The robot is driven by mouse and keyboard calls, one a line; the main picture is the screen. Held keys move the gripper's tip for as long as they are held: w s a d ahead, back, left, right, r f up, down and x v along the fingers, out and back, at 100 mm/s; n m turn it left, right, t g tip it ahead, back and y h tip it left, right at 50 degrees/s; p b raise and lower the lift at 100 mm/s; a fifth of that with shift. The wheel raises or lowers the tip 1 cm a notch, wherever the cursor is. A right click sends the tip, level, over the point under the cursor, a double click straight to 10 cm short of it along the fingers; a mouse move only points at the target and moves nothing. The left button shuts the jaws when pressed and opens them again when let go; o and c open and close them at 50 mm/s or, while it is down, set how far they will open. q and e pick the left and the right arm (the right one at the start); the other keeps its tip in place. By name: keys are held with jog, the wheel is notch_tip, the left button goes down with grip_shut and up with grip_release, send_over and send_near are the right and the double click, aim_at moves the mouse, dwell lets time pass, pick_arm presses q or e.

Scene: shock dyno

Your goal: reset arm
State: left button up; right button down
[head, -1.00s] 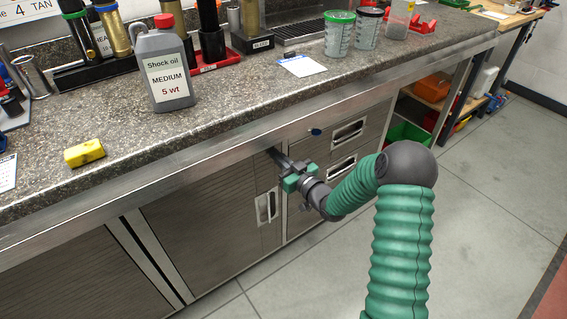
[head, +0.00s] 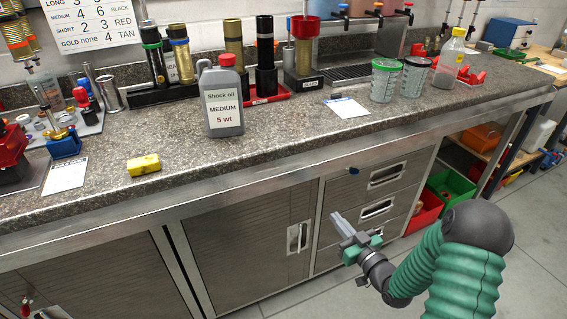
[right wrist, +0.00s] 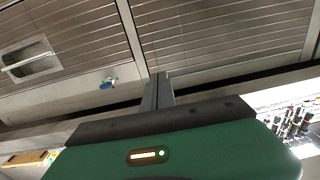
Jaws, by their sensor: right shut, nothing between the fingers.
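My right arm (head: 465,255) comes in from the lower right in the head view. Its green and black gripper (head: 338,218) is in front of the steel cabinet, below the bench top's front edge. The fingers are together with nothing between them. In the right wrist view the shut fingers (right wrist: 158,90) point toward the cabinet front, which fills the upper part of the picture. My left gripper is not in view.
The granite worktop (head: 290,140) holds a grey shock oil bottle (head: 222,98), a yellow block (head: 144,165) and two lidded cups (head: 384,80). Drawers (head: 386,175) and a cabinet door (head: 250,245) are behind the gripper. Open floor (head: 535,220) lies at the right.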

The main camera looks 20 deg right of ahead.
jog(key=a+f+g+h, duration=0.1)
jog(key=a+f+g, duration=0.3)
jog(key=a+g, duration=0.3)
jog(key=s+a+g, duration=0.8)
jog(key=s+a, duration=0.3)
jog(key=s, duration=0.6)
jog(key=w+p+v, duration=0.2)
jog(key=p+v, duration=1)
jog(key=p, duration=0.1)
jog(key=w+r+p+v, duration=0.1)
jog(key=w+p+v, duration=0.2)
jog(key=p+v, duration=1)
jog(key=shift+w+a+r+m+p, duration=0.2)
jog(key=shift+a+r+m+p, duration=0.1)
jog(key=shift+a+r+p, duration=0.15)
